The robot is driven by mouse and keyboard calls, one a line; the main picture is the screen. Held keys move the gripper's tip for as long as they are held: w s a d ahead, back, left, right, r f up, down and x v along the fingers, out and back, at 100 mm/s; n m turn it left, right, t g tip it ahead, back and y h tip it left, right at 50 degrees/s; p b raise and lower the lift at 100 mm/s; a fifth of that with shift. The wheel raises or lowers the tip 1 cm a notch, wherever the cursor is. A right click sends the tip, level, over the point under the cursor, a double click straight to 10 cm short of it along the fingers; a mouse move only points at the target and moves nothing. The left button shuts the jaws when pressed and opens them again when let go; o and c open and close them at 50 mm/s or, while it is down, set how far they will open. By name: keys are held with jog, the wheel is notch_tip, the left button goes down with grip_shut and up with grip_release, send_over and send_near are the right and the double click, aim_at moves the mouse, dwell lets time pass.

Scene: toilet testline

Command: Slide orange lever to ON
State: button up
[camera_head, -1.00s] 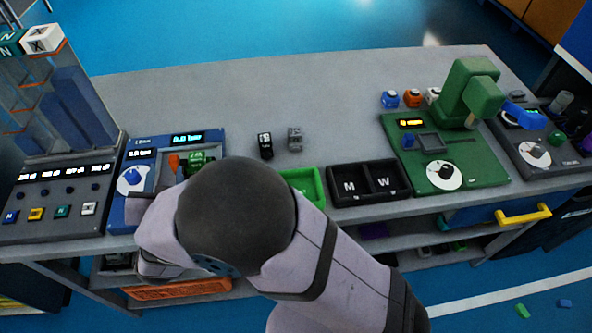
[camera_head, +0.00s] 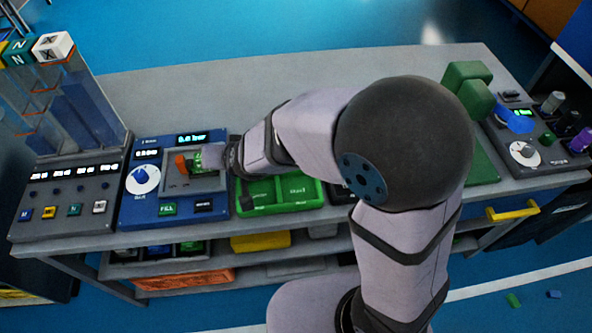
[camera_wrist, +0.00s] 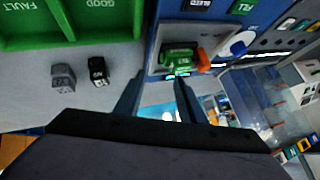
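The orange lever (camera_head: 181,164) stands on the grey plate of the blue panel (camera_head: 130,210) in the head view. It also shows in the wrist view (camera_wrist: 203,59), beside a green labelled block (camera_wrist: 178,56). My gripper (camera_head: 222,158) is just right of the lever and the green block in the head view, its fingertips largely hidden there. In the wrist view my gripper (camera_wrist: 158,82) has its two fingers apart, with no object clearly held between them. The lever lies beyond the fingertips, a little to the right, and appears untouched.
The blue panel has a white dial (camera_head: 142,180), a green FILL button (camera_head: 168,209) and a lit display. A green two-part tray (camera_head: 268,205) is right of it, and a grey button unit (camera_head: 65,200) is left. Two small blocks (camera_wrist: 98,70) lie on the table.

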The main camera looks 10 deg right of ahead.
jog(key=s+d+n+g+h+p, duration=0.1)
jog(key=s+d, duration=0.3)
jog(key=d, duration=0.4)
jog(key=s+d+g+h+p, duration=0.1)
jog(key=s+d+g+p, duration=0.1)
jog(key=d, duration=0.5)
jog(key=shift+s+d+n+g, duration=0.4)
jog(key=shift+s+g, duration=0.3)
jog(key=shift+s, duration=0.15)
jog(key=s+d+m+g+h, duration=0.1)
jog(key=s+d+g+h, duration=0.1)
jog(key=s+d, duration=0.6)
jog(key=shift+s+d+g, duration=0.25)
jog(key=shift+s+g, duration=0.35)
jog(key=shift+s, duration=0.45)
